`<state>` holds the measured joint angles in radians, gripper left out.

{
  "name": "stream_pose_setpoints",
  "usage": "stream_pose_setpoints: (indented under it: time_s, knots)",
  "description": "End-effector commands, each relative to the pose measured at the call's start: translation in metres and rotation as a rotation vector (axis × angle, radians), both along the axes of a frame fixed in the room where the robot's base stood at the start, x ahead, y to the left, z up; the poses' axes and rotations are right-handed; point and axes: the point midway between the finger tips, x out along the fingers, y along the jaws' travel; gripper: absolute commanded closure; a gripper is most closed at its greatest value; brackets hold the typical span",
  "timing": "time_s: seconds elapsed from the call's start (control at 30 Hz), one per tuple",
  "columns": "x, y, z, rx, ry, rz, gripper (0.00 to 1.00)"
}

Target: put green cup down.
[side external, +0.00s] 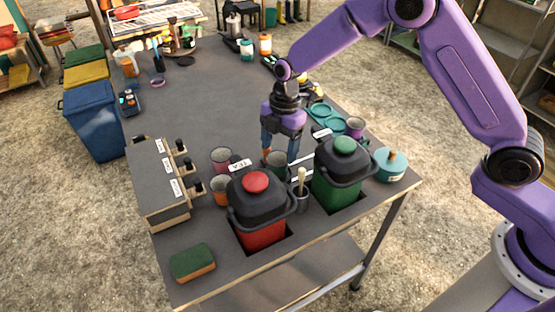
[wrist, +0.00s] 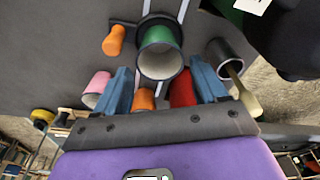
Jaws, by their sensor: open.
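The green cup (wrist: 155,37) is in the upper middle of the wrist view, its pale open rim toward the camera. Two pale lines on the table run behind it. In the side view the cup (side external: 277,161) shows below my gripper (side external: 279,152), behind the red canister, its lower part partly hidden. My gripper's two blue fingers are spread apart, and in the wrist view the gripper (wrist: 160,72) is open with a finger to either side of the cup's near end. I cannot tell whether a finger touches it.
A pink cup (side external: 221,158) and an orange cup (side external: 219,189) stand to the left. A red canister (side external: 262,232) and a green canister (side external: 338,190) stand in front, with a utensil pot (side external: 300,198) between them. The table's far left area (side external: 205,95) is clear.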

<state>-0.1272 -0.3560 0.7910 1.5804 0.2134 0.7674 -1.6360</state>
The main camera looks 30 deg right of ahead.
Motion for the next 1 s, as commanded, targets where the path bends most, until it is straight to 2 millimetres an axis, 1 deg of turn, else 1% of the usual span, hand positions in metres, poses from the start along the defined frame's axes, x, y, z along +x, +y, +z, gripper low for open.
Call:
stream_pose_setpoints:
  time_s: [0.03, 0.1, 0.2, 0.3, 0.47, 0.73, 0.87, 0.97, 1.0]
  knots:
    - [0.002, -0.001, 0.012, 0.003, -0.004, -0.002, 0.28]
    - [0.002, -0.003, 0.024, 0.002, -0.003, -0.003, 0.28]
    - [0.003, -0.006, 0.038, 0.001, -0.002, -0.001, 0.28]
    - [0.003, -0.007, 0.049, 0.000, -0.001, -0.001, 0.28]
    - [0.003, -0.008, 0.056, 0.000, 0.000, -0.001, 0.28]
    - [0.001, -0.008, 0.059, -0.002, 0.001, -0.005, 0.28]
    - [-0.015, -0.009, 0.069, -0.011, 0.006, -0.044, 0.28]
    - [-0.038, -0.014, 0.083, -0.025, 0.012, -0.106, 0.28]
    - [-0.050, -0.017, 0.089, -0.032, 0.014, -0.136, 0.28]
